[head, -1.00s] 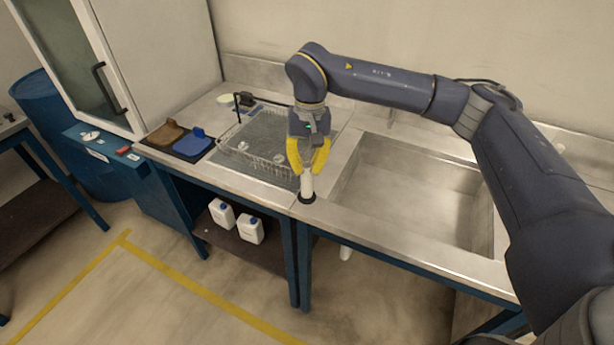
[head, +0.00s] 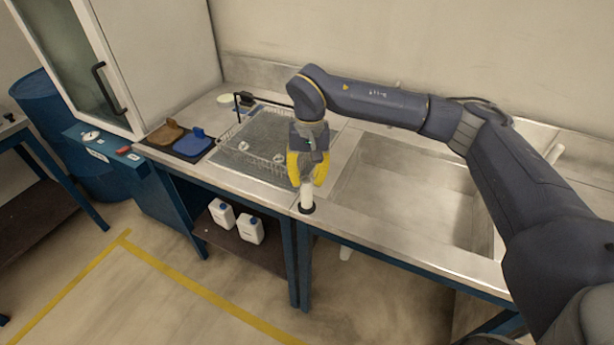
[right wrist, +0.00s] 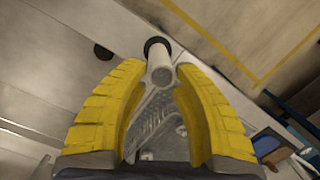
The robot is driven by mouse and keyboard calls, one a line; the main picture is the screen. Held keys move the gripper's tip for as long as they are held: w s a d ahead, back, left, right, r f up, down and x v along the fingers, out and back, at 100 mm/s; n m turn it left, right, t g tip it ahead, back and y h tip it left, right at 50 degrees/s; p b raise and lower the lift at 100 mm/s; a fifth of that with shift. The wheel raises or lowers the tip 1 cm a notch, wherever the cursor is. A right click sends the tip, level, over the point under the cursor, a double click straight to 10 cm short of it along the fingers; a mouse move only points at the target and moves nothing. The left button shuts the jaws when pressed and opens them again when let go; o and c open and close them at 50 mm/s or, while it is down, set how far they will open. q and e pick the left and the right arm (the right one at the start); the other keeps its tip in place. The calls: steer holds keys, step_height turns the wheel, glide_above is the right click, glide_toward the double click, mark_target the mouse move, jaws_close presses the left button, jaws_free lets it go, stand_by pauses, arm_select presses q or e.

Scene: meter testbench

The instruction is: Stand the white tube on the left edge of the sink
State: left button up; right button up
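The white tube (head: 307,194) stands upright on its black round base on the metal rim at the left edge of the sink (head: 405,195). In the right wrist view the tube (right wrist: 160,62) is seen nearly end-on, with its dark base beyond it. My right gripper (head: 307,178) has yellow fingers and sits just behind and above the tube. In the right wrist view its fingertips (right wrist: 160,68) are spread either side of the tube, with small gaps. My left gripper is not in view.
A wire basket (head: 252,158) stands on the counter left of the tube. Farther left are a blue scoop-like item (head: 193,143) and a brown one (head: 166,133) on a dark mat. Two white jugs (head: 236,220) sit on the shelf below. The sink basin is empty.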

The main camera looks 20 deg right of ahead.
steer(key=shift+o, duration=1.2)
steer(key=shift+r, duration=0.15)
step_height(320, 180, up, 12)
steer(key=w, duration=0.1)
steer(key=shift+w+d, duration=0.15)
steer(key=shift+d, duration=0.25)
